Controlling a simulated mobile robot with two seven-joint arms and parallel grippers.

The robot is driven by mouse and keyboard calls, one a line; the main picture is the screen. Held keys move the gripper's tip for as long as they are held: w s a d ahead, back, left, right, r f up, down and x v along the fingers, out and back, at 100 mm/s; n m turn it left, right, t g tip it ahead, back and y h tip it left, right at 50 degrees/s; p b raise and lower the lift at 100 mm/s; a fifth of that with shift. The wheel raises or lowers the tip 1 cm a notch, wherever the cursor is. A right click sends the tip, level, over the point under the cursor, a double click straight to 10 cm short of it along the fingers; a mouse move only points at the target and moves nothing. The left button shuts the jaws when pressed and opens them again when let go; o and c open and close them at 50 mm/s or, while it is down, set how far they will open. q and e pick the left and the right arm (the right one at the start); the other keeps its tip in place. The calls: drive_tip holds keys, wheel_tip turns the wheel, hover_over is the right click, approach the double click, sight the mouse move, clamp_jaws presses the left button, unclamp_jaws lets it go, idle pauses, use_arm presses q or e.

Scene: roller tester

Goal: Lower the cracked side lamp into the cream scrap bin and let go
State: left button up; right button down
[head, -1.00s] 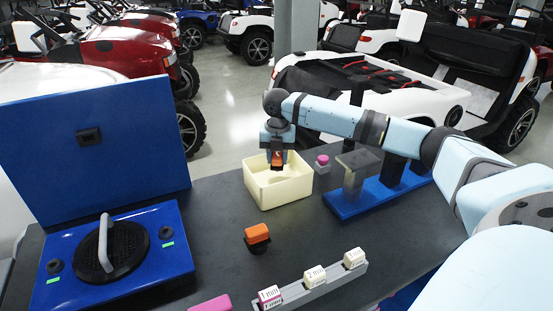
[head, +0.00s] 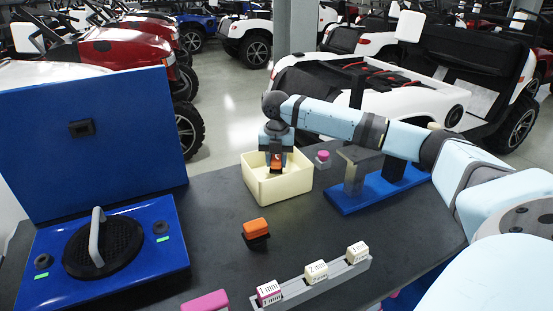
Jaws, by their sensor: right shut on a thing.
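The cream scrap bin (head: 279,188) stands open on the dark bench, near its far edge. My right gripper (head: 276,167) points straight down over the bin, its fingertips at or below the rim. It is shut on a small orange and black side lamp (head: 277,168), mostly hidden between the fingers. I cannot tell whether the lamp touches the bin floor, and no crack shows at this size. A second orange lamp (head: 255,227) with a black base sits on the bench in front of the bin. My left gripper does not show.
A blue tester (head: 110,255) with a round black plate and upright panel fills the left. A blue stand (head: 375,187) and a pink button (head: 323,157) lie right of the bin. A grey rack (head: 312,285) with labelled blocks lies in front.

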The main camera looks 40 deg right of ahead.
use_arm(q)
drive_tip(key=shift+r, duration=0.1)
use_arm(e)
drive_tip(key=shift+f, duration=0.4)
drive_tip(key=c, duration=0.7)
unclamp_jaws()
use_arm(q)
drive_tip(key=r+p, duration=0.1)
drive_tip(key=p, duration=0.3)
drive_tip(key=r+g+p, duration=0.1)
drive_tip(key=p, duration=0.3)
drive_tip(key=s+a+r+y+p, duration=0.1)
drive_tip(key=p, duration=0.4)
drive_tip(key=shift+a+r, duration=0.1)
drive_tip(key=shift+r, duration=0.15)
use_arm(e)
wheel_tip(320, 180, up, 20)
drive_tip(key=shift+f, duration=0.1)
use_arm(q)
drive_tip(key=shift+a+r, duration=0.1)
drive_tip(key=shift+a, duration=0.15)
